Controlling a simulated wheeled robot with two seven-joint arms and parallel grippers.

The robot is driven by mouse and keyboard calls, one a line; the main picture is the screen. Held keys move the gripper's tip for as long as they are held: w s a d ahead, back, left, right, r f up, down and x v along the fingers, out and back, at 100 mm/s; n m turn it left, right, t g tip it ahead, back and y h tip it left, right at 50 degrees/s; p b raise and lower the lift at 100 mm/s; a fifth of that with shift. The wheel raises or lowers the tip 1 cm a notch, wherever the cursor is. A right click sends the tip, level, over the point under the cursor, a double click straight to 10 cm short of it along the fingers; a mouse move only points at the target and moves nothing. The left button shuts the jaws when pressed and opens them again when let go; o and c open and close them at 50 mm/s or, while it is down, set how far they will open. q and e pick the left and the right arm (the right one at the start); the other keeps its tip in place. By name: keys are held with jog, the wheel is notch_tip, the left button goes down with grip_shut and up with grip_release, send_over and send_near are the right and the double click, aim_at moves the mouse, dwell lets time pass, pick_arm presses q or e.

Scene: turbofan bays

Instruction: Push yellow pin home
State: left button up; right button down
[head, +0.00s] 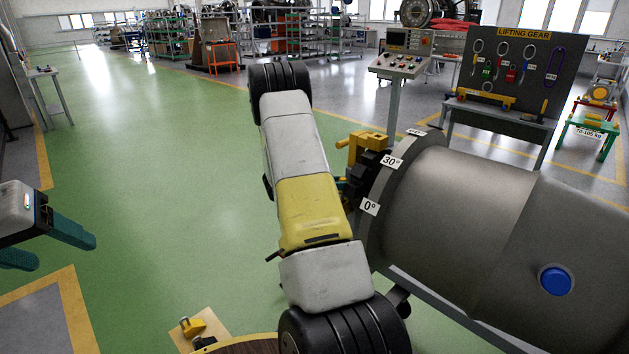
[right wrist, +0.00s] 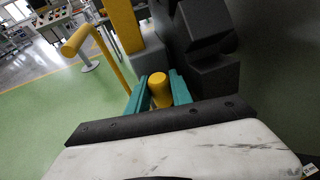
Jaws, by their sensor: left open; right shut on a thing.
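The yellow pin (right wrist: 158,88) shows in the right wrist view as a short cylinder with a rounded end. My right gripper (right wrist: 160,92) has its teal fingers on either side of the pin and is shut on it. Dark blocky parts stand just beyond and to the right. How deep the pin sits is hidden. In the head view my right arm hides most of this gripper, beside the flange of a big grey cylinder (head: 455,205) labelled 0° and 30°. My left gripper (head: 52,250) is open and empty at the left, over the green floor.
A yellow bracket (head: 367,146) stands at the cylinder's flange; a yellow bar (right wrist: 105,55) with a handle shows in the wrist view. A blue button (head: 555,281) is on the cylinder. A control panel (head: 402,53) and lifting-gear board (head: 515,70) stand behind. Floor at left is clear.

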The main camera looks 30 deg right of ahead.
notch_tip(320, 180, up, 17)
jog(key=shift+r, duration=0.2)
dwell(0.3)
